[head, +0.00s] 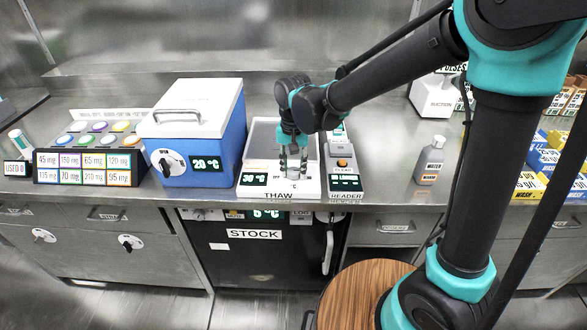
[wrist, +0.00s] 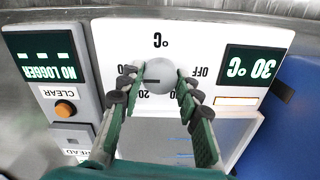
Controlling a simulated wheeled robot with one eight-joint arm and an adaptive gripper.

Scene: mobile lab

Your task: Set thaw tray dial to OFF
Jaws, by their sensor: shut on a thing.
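The thaw tray (head: 256,150) is a white unit on the counter, labelled THAW, with its display (head: 253,179) reading 30 °C. In the wrist view, which is upside down, its round grey dial (wrist: 161,74) shows a dark pointer mark toward the picture's left, away from the OFF label (wrist: 199,72) at the right. The tray's display also shows there (wrist: 250,66). My gripper (wrist: 158,78) is shut on the dial, one finger on each side. In the head view my gripper (head: 292,172) points down at the tray's front and hides most of the dial.
A reader (head: 344,178) stands close on the tray's right, and a blue box with a white lid (head: 190,110) stands on its left. A water bottle (head: 430,160) is farther right. The stock fridge (head: 262,255) is below the counter, with a round wooden stool (head: 360,290) in front.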

